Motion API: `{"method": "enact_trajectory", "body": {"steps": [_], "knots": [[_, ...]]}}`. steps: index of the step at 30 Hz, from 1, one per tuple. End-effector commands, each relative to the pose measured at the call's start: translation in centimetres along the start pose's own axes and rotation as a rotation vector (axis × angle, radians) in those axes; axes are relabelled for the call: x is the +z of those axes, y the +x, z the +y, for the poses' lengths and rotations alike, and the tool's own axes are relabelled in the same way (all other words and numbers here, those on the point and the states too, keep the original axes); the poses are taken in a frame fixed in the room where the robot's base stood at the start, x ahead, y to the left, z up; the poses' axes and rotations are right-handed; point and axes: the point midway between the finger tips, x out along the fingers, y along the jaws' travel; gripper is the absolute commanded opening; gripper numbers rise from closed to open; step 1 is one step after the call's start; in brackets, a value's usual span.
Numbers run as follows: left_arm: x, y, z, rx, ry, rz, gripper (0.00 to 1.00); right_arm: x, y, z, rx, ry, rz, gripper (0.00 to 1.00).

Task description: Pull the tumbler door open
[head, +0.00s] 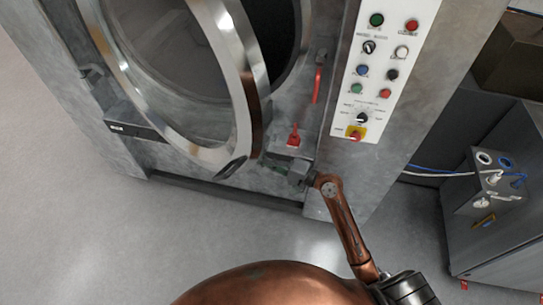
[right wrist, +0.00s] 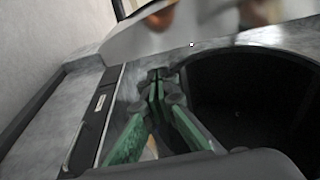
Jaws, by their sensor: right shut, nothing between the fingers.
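The tumbler door (head: 241,75), a thick shiny metal ring with a glass middle, stands ajar in the head view, swung out from the grey machine front. The dark round drum opening (head: 283,40) shows in the gap at its right. My right gripper (head: 281,169) is low beside the door's lower right edge, partly hidden. In the right wrist view its green fingers (right wrist: 157,80) are shut and empty, with the drum opening (right wrist: 250,100) at their right. A blurred pale surface across the top, perhaps the door, looks apart from the fingers. My left gripper is out of view.
A white control panel (head: 385,62) with coloured buttons is right of the door. A red handle (head: 317,84) and a red lever (head: 293,136) sit on the machine front. A grey cabinet (head: 500,245) with cables stands at the right. The floor (head: 80,230) at the left is clear.

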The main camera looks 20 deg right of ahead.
Motion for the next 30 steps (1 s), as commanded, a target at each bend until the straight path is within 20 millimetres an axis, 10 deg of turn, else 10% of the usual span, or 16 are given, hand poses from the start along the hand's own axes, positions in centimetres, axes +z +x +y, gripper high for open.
{"method": "enact_trajectory", "body": {"steps": [19, 30], "knots": [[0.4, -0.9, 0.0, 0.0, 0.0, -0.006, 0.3, 2.3, 0.5, 0.1, 0.004, 0.001, 0.0, 0.0], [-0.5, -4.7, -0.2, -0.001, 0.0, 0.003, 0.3, 12.5, 2.2, 0.4, 0.01, 0.005, -0.003, 0.0]]}}
